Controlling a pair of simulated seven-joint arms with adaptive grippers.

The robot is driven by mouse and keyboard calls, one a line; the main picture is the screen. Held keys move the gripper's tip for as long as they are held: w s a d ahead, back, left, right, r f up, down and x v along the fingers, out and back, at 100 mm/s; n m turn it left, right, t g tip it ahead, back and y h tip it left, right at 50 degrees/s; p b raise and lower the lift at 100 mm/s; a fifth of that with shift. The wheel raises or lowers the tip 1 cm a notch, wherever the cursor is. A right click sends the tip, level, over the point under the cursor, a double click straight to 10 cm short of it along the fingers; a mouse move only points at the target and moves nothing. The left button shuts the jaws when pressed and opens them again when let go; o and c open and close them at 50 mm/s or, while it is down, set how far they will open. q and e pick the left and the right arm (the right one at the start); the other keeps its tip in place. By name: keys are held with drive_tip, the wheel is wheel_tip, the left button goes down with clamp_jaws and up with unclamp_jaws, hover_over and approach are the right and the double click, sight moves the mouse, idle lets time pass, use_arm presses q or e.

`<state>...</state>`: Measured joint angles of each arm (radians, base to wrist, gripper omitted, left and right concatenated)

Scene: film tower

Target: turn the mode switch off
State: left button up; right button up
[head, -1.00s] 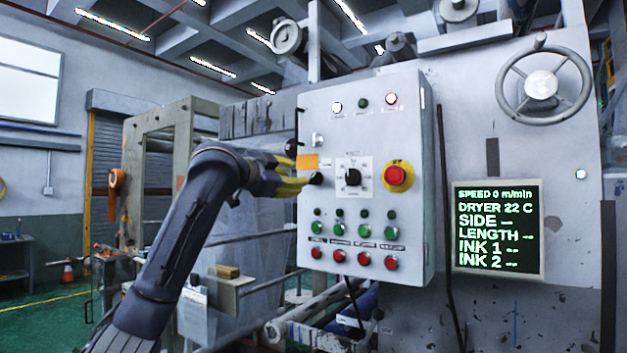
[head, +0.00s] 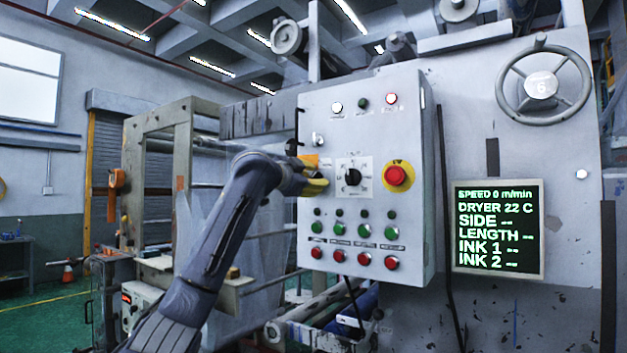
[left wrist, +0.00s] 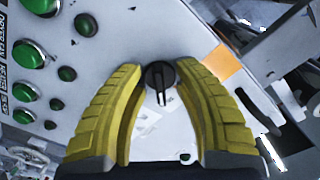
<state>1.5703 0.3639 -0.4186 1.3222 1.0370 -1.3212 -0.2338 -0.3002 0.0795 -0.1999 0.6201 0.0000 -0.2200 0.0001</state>
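Two black rotary knobs are on the grey control panel (head: 408,110). One sits on a white square plate in the middle (head: 353,177). The other, at the left edge under the orange tag, is hidden behind my left gripper (head: 318,176) in the head view. In the left wrist view a black knob (left wrist: 160,75) with a light pointer line lies between my yellow fingers (left wrist: 160,100), with gaps on both sides; it seems to be the left-edge one. The left gripper is open. No label reads clearly enough to say which is the mode switch. My right gripper is not in view.
A red mushroom button (head: 394,175) on a yellow ring is right of the middle knob. Rows of green (head: 338,229) and red (head: 339,255) buttons lie below. The orange tag (left wrist: 221,61) is close to a finger. A display (head: 497,229) stands to the right.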

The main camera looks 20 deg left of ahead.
use_arm(q)
clamp_jaws()
drive_tip(key=shift+n, duration=0.3)
idle(0.3)
drive_tip(key=n, duration=0.8)
drive_tip(key=shift+n, duration=0.4)
drive_tip(key=n, duration=0.4)
drive_tip(key=shift+n, duration=2.2)
